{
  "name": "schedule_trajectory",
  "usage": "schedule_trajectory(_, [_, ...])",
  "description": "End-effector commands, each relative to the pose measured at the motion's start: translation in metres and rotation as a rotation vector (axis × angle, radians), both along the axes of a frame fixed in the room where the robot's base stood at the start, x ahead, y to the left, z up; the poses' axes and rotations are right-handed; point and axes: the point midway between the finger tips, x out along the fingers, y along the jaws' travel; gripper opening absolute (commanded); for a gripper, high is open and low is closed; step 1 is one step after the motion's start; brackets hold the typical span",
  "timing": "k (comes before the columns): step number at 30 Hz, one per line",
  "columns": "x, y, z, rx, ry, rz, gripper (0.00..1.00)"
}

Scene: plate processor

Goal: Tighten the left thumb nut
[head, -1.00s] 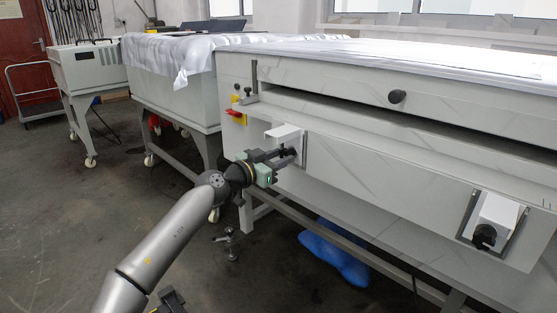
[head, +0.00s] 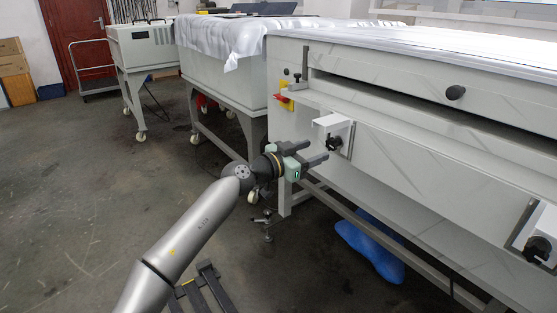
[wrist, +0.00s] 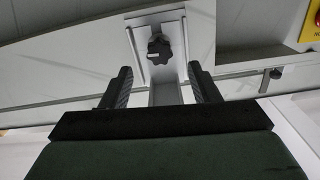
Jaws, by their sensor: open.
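The left thumb nut (head: 334,143) is a black lobed knob on a white box-shaped bracket (head: 331,123) at the left end of the machine's front panel. In the wrist view the nut (wrist: 160,48) shows ahead, roughly centred between the fingers and beyond their tips. My gripper (head: 319,151) is open and empty in front of the nut, with a gap between them. Its two dark fingers show spread apart in the wrist view (wrist: 161,70). A second black thumb nut (head: 537,249) sits on a similar bracket at the far right.
A red switch on a yellow plate (head: 283,102) is left of the bracket. A round black knob (head: 456,92) sits on the upper panel. A blue bag (head: 370,248) lies under the machine. Floor on the left is mostly clear.

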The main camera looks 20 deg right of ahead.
Motion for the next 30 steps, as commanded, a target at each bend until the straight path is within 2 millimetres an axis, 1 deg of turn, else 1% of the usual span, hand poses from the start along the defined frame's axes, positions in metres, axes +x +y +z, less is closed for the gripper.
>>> schedule_trajectory(1, [-0.005, 0.014, 0.003, -0.003, 0.001, 0.004, 0.55])
schedule_trajectory(3, [-0.01, 0.031, 0.003, -0.003, 0.002, 0.004, 0.55])
schedule_trajectory(9, [-0.027, 0.075, 0.003, -0.003, 0.0, 0.004, 0.55])
schedule_trajectory(12, [-0.033, 0.093, 0.002, -0.003, 0.001, 0.003, 0.55])
schedule_trajectory(15, [-0.038, 0.105, 0.002, -0.001, 0.001, 0.002, 0.55])
schedule_trajectory(21, [-0.043, 0.116, 0.0, 0.0, -0.001, 0.0, 0.55])
schedule_trajectory(30, [-0.043, 0.116, 0.0, 0.002, 0.001, -0.002, 0.55])
